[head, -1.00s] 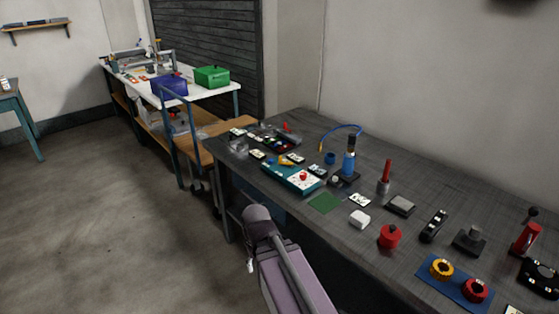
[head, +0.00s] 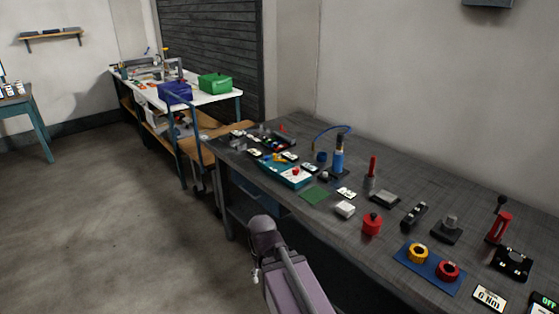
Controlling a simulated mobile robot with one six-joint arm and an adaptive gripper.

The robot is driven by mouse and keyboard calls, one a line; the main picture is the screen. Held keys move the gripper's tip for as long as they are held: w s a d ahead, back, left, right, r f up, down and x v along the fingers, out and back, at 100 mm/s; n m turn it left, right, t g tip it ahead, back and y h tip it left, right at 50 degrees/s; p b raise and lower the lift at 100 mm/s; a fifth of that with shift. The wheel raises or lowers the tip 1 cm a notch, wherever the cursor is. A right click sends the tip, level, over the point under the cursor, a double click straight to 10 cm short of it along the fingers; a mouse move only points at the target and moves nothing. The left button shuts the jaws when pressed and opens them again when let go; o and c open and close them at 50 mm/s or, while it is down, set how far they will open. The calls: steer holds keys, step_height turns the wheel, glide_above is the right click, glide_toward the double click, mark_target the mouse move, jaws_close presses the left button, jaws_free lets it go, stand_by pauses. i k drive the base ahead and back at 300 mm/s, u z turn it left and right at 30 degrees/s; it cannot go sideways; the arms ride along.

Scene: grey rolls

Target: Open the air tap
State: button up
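I cannot tell for certain which thing is the air tap. A blue upright device (head: 338,160) with a blue hose (head: 330,130) looping from its top stands on the dark workbench (head: 420,190). A red lever-like piece (head: 499,229) with a black knob stands at the bench's right side. A blue plate with a yellow dial (head: 418,253) and a red dial (head: 447,270) lies near the front edge. My arm shows at the bottom centre, in front of the bench; my gripper's fingers are not visible.
The bench also holds a red pot-shaped piece (head: 372,225), a white block (head: 345,209), a teal box (head: 288,175) and several small parts. A white-topped table with a blue bin (head: 175,93) and a green bin (head: 215,83) stands behind. The floor at left is clear.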

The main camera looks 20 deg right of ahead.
mark_target(285, 162)
steer(key=z, duration=0.5)
steer(key=k, duration=0.1)
steer(key=u, duration=0.85)
steer(key=i, duration=0.7)
steer(key=z, duration=1.4)
